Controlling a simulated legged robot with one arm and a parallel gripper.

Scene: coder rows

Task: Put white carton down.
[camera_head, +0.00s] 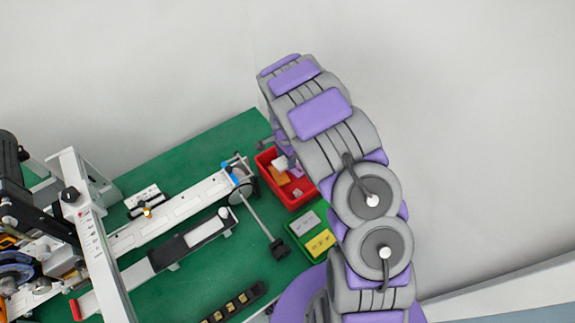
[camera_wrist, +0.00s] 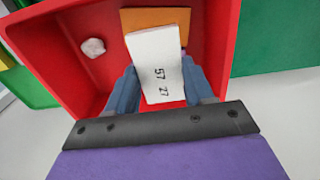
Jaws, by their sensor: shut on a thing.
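The white carton (camera_wrist: 156,50) shows upright in the wrist view, with "57 27" printed on its face. My gripper (camera_wrist: 159,78) is shut on it, with a blue finger at each side. The carton is over or inside the red bin (camera_wrist: 55,45); I cannot tell whether it touches the bin floor. In the head view my gripper (camera_head: 283,148) is at the red bin (camera_head: 301,202), partly hidden by my arm, and a small white patch, likely the carton (camera_head: 279,163), shows there.
An orange block (camera_wrist: 142,17) lies in the bin behind the carton, and a crumpled white piece (camera_wrist: 93,47) lies to its left. A green tray (camera_head: 296,236) with grey and yellow parts stands beside the bin on the green table (camera_head: 185,155). Machine rails (camera_head: 165,215) fill the left.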

